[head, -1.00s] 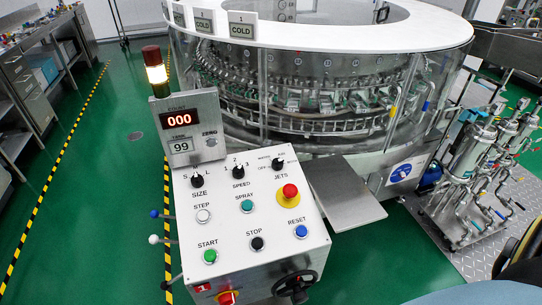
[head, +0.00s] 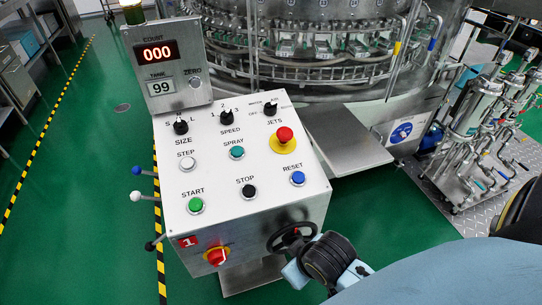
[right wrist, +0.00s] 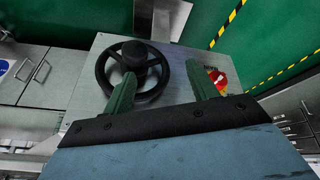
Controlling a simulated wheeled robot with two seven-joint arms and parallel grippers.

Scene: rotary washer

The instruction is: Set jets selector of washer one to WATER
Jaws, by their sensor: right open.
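The jets selector (head: 270,109) is a small black knob at the upper right of the sloped white control panel (head: 215,180), above the JETS label. Small lettering surrounds it; I cannot tell its pointer's setting. A red tag reading 1 (head: 187,241) is on the panel box's front. My right arm comes in from the lower right in the head view, with its wrist below the panel, beside the handwheel, well away from the selector. In the right wrist view my right gripper (right wrist: 163,78) is open, its green fingers apart with nothing between them. My left gripper is out of view.
A black handwheel (head: 291,238) and a red rotary switch (head: 217,256) are on the box's front. A red emergency stop (head: 285,136) sits just below the selector. A grey shelf (head: 348,140) lies to the right. Levers stick out at the left. Green floor is clear at left.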

